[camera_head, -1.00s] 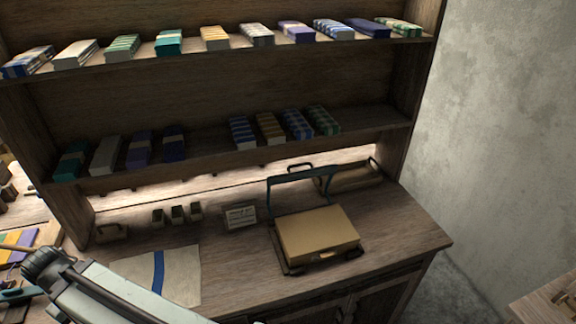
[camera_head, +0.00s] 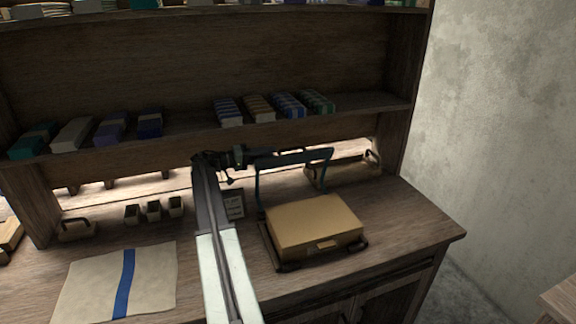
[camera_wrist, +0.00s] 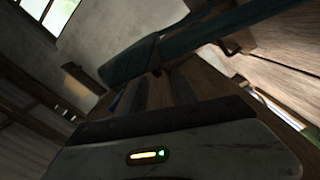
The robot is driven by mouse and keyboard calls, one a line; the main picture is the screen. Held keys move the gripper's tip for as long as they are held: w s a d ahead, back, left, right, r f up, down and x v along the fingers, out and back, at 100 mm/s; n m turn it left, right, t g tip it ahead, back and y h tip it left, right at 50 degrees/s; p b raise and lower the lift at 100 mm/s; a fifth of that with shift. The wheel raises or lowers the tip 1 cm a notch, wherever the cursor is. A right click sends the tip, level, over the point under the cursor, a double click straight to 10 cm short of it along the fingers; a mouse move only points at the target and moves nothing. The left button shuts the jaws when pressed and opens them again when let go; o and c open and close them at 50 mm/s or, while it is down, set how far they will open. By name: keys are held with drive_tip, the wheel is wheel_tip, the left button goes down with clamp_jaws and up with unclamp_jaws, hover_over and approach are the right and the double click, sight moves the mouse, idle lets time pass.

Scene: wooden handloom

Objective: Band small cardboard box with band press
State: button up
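The small cardboard box (camera_head: 314,226), tan and closed, sits on the dark base of the band press (camera_head: 293,266). The press's teal arm (camera_head: 305,158) stands raised above and behind the box. My gripper (camera_head: 262,159) is at the left end of the teal crossbar, high above the counter. In the wrist view, a teal bar (camera_wrist: 215,32) runs close in front of my gripper. The black handle on top of the crossbar cannot be made out now. Whether my fingers are around the bar or only beside it, and how far apart they are, cannot be told.
A cloth with a blue stripe (camera_head: 122,280) lies on the counter at left. Small open boxes (camera_head: 154,209) and a small sign (camera_head: 235,205) stand behind it. A shelf (camera_head: 190,128) with stacked cloth bundles overhangs the back. The counter right of the press is clear.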

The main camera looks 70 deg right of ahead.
approach(302, 147)
drive_tip(key=x, duration=0.4)
drive_tip(key=shift+s+d+f, duration=0.1)
drive_tip(key=shift+d+f, duration=0.15)
drive_tip(key=shift+d, duration=0.25)
clamp_jaws()
idle(1.0)
